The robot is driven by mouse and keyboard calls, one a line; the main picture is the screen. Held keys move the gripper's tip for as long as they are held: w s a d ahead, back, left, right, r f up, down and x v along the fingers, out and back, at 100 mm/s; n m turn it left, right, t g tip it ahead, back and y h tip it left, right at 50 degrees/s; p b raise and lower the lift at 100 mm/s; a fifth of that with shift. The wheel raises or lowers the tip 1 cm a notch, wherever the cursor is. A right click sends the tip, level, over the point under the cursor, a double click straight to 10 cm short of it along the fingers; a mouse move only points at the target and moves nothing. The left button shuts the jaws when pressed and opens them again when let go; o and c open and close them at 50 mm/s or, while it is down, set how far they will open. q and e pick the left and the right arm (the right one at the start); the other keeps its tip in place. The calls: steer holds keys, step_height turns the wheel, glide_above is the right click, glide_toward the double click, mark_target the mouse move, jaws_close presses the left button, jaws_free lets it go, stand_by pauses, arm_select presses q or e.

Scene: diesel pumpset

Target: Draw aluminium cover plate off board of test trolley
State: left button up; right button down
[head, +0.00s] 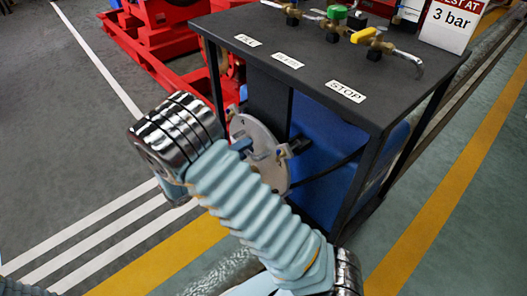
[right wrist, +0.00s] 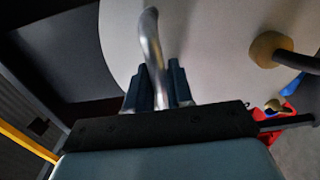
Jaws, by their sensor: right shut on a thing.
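The aluminium cover plate (head: 258,132) is a round pale grey disc standing upright at the side of the test trolley (head: 300,58), below its dark top. In the right wrist view the plate (right wrist: 215,70) fills much of the upper picture. A bent metal handle (right wrist: 152,45) stands in front of it. My right gripper (right wrist: 161,85) is shut on this handle, with a dark blue finger on each side. In the head view my right gripper (head: 255,153) is small and partly hidden by my own arm. The board behind the plate is mostly hidden. My left gripper is not in view.
Valves (head: 370,38) and a pressure sign (head: 452,25) stand on the trolley top. A blue body (head: 318,170) sits under it. Red machinery (head: 150,30) stands behind left. The striped floor at left is clear.

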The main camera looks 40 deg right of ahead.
steer(key=shift+s+a+r, duration=0.1)
steer(key=shift+a, duration=1.75)
stand_by(0.3)
steer(key=shift+s+a, duration=0.2)
steer(key=shift+a, duration=2.1)
